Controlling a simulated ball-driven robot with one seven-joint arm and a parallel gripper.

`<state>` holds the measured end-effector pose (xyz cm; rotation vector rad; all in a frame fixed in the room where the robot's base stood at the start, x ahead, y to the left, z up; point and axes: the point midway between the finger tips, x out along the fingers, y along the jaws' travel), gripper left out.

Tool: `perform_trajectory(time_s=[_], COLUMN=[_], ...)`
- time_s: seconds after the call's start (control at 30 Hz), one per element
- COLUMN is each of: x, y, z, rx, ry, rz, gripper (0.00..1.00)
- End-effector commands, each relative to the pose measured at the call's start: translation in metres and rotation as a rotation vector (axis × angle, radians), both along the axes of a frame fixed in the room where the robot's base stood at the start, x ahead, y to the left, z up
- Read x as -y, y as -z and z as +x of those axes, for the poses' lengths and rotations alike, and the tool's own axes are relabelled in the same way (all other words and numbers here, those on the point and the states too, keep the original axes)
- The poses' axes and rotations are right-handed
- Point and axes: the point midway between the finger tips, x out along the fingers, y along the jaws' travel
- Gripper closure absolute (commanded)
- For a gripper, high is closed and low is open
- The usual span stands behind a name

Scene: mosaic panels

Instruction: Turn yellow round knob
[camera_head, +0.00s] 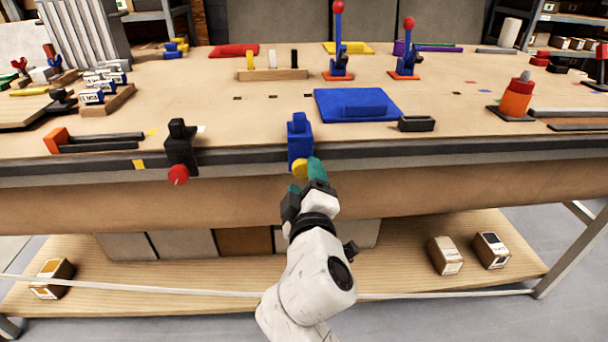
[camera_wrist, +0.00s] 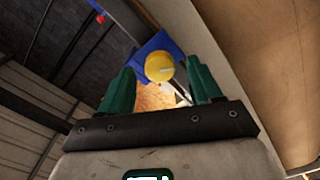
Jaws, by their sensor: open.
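The yellow round knob (camera_head: 299,169) sits on the front of a blue block (camera_head: 299,142) at the table's front edge. In the wrist view the yellow knob (camera_wrist: 159,67) shows between and beyond the two green fingertips, with the blue block (camera_wrist: 158,42) behind it. My gripper (camera_head: 306,178) is open, with one finger on each side of the knob's line. In the wrist view my gripper (camera_wrist: 158,88) has a clear gap between its fingers. In the head view the right finger hides part of the blue block; I cannot tell whether either finger touches the knob.
A black block (camera_head: 181,147) with a red round knob (camera_head: 178,174) stands to the left on the same edge. A blue tray (camera_head: 329,105) and a black box (camera_head: 416,124) lie behind on the table (camera_head: 230,130). The front edge right of the knob is clear.

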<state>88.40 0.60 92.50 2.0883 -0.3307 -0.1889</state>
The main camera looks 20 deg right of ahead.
Motion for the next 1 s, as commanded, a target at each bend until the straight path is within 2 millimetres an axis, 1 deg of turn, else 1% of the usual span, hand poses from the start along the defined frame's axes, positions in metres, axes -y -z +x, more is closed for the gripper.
perform_trajectory(time_s=[0.03,0.2,0.3,0.4,0.6,1.0], x=[-0.004,-0.015,-0.020,-0.023,-0.027,-0.027], y=[0.001,0.001,0.001,0.001,0.000,0.000], z=[-0.010,-0.042,-0.058,-0.070,-0.080,-0.081], rx=[-0.001,-0.002,-0.002,-0.002,-0.001,-0.001], ry=[-0.003,-0.004,-0.003,-0.001,-0.002,-0.001], rz=[0.000,0.001,0.002,0.001,0.001,0.001], gripper=[0.36,0.36,0.36,0.36,0.36,0.36])
